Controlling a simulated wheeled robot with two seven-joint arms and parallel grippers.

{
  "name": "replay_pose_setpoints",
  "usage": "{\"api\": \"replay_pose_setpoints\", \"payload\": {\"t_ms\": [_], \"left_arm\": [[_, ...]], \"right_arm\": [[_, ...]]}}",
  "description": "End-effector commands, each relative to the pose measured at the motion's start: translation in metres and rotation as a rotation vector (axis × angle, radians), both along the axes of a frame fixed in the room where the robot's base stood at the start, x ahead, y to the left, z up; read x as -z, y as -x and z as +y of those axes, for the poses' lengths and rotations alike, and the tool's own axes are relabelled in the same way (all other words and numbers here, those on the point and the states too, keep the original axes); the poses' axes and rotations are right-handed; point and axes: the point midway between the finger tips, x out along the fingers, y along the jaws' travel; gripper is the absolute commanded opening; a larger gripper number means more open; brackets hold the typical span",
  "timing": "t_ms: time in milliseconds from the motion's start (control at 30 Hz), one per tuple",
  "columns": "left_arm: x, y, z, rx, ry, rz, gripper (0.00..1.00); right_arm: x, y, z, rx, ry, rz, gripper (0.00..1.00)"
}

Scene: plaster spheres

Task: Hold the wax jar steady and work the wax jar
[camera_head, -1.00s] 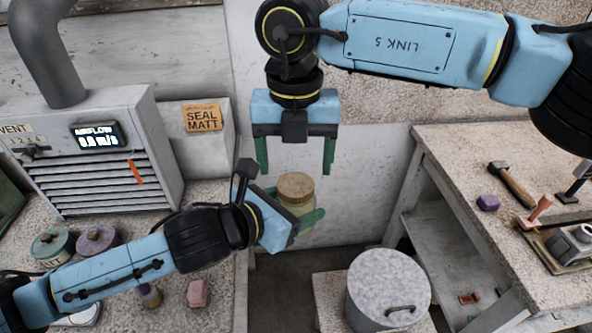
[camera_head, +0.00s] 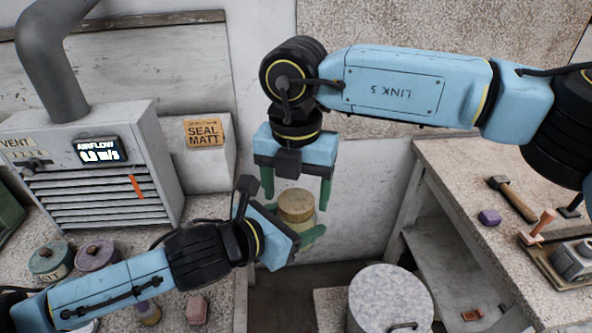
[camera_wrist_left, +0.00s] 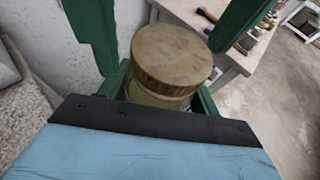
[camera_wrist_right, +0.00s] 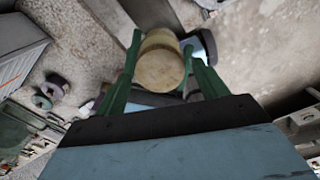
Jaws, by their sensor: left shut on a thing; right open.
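The wax jar (camera_head: 297,207) is a pale glass jar with a round brown lid, held upright in the air between the two benches. My left gripper (camera_head: 300,232) is shut on its body from the left side. The jar also shows in the left wrist view (camera_wrist_left: 165,65), lid towards the camera. My right gripper (camera_head: 296,192) points down over the jar, open, with its green fingers on either side of the lid. In the right wrist view the lid (camera_wrist_right: 160,68) lies between the open fingertips. I cannot tell whether either fingertip touches it.
A vent unit (camera_head: 90,165), a SEAL MATT box (camera_head: 203,150) and lidded pots (camera_head: 95,254) stand on the left bench. A lidded drum (camera_head: 390,295) stands below the jar at right. The right bench (camera_head: 455,185) holds a hammer (camera_head: 512,199).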

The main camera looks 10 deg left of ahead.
Motion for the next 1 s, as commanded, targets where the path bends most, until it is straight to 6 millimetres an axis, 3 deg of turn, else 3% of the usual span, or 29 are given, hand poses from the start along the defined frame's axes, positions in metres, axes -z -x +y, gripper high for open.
{"api": "replay_pose_setpoints", "payload": {"t_ms": [367, 733, 1000], "left_arm": [[-0.0013, -0.0003, -0.0002, 0.0, 0.001, -0.003, 0.0], [-0.0013, -0.0003, -0.0002, 0.0, 0.001, -0.003, 0.0], [-0.0012, -0.0002, -0.0002, 0.0, 0.001, -0.003, 0.0]], "right_arm": [[0.0075, 0.0001, -0.0003, -0.001, 0.0, 0.0, 0.72], [0.0072, 0.0, -0.0003, -0.001, 0.0, 0.0, 0.26], [0.0071, 0.0, -0.0003, -0.206, -0.001, 0.001, 0.26]]}}
